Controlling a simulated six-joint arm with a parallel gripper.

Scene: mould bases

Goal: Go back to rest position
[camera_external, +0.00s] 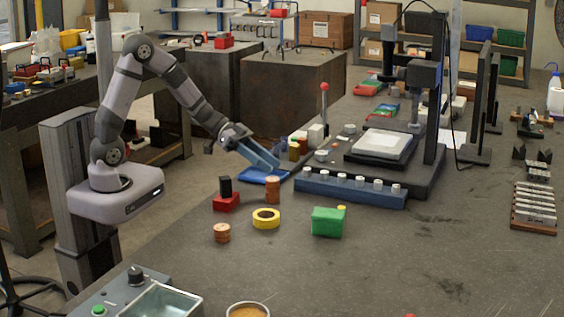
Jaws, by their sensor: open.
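My gripper (270,163) is at the end of my arm, near the left edge of the grey workbench (400,250). It points down and to the right, with long blue-grey parts reaching just above a flat blue piece (264,177) on the bench. The jaws are open and I see nothing held between them. I cannot tell whether the gripper touches the blue piece. A red base with a black block (226,194) on it stands in front, with a brown-orange cylinder (273,190) beside it.
A yellow ring (266,225), a short copper-coloured cylinder (222,233) and a green block (328,222) stand nearer the camera. A blue rail with white knobs (350,191) and a dark press (428,110) stand to the right. The bench's right foreground is mostly clear.

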